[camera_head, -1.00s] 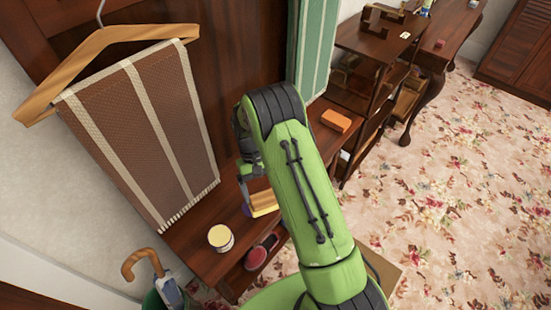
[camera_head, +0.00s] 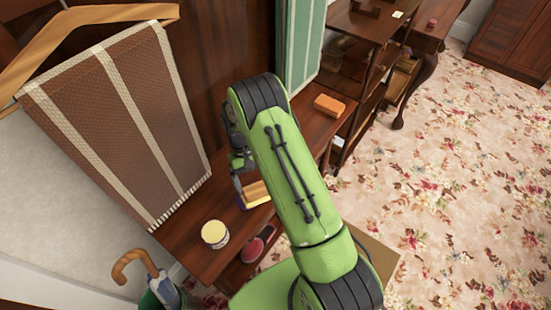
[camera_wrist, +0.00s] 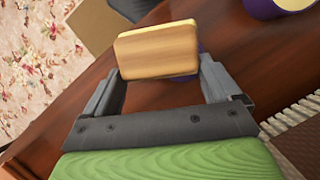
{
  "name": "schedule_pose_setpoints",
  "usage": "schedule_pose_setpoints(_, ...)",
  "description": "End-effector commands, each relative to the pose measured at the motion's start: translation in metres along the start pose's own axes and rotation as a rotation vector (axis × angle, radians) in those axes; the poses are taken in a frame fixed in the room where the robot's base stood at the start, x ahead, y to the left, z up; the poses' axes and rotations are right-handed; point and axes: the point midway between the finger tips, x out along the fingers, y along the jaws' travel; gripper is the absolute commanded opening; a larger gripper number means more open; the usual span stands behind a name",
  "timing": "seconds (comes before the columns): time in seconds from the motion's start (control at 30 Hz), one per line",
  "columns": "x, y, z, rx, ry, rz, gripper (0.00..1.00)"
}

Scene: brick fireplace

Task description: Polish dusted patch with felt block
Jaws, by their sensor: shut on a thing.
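The felt block (camera_head: 254,194), light wood with a purple edge, is in my gripper (camera_head: 240,178) low over the dark wooden bench (camera_head: 190,248). In the wrist view, the block (camera_wrist: 158,50) sits between the two fingertips of my gripper (camera_wrist: 160,72), which are shut on its sides. A strip of purple shows at its right. Its underside is hidden, so I cannot tell whether it touches the bench. I cannot make out a dusted patch; my arm and the block cover part of the bench.
A tin with a cream top (camera_head: 215,234) stands left of the block. An orange block (camera_head: 329,105) lies farther back on the bench. A red-topped thing (camera_head: 254,249) is on the lower shelf. A striped cloth (camera_head: 125,120) hangs close at the left. An umbrella (camera_head: 150,275) stands at front left.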

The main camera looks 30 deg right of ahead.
Motion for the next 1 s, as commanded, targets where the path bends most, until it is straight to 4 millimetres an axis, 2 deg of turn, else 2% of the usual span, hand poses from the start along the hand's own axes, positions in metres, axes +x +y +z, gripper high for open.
schedule_pose_setpoints(0.03, 0.007, -0.001, 0.002, 0.0, -0.012, 0.0, 0.52)
schedule_pose_setpoints(0.33, 0.006, -0.001, 0.003, -0.001, -0.013, 0.0, 0.52)
schedule_pose_setpoints(1.0, -0.015, 0.003, 0.009, 0.016, -0.008, -0.007, 0.52)
